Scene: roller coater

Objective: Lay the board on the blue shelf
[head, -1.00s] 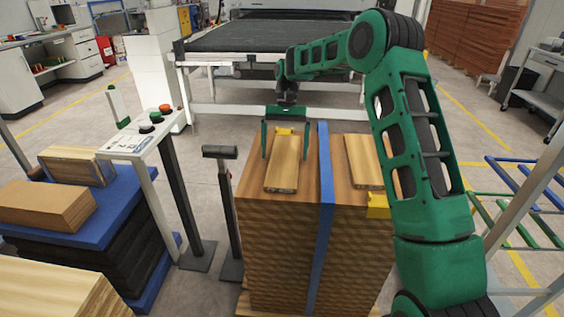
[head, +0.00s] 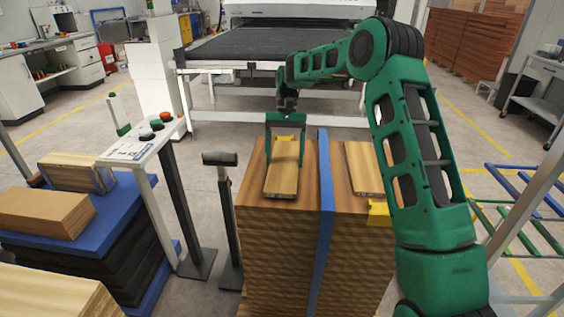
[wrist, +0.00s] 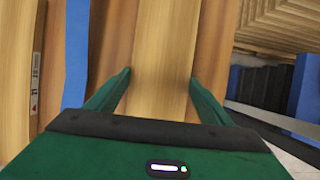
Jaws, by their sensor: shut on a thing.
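A light wooden board (head: 283,180) lies along the left half of the tall wooden stack's top in the head view. My gripper (head: 285,148) reaches down over its far part, with one finger at each long side, and is shut on it. In the wrist view the same board (wrist: 163,40) runs between the fingertips (wrist: 160,80). I cannot tell whether the board touches the stack or is slightly raised. A blue flat top (head: 135,205) at the left holds boards. A blue and green barred rack (head: 525,172) stands at the right.
The tall stack (head: 280,245) has a blue strip (head: 326,180) along its middle and a second board (head: 362,168) right of it. A button console (head: 130,150) and a black-topped post (head: 220,160) stand between the stack and the blue top. A conveyor (head: 270,45) is behind.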

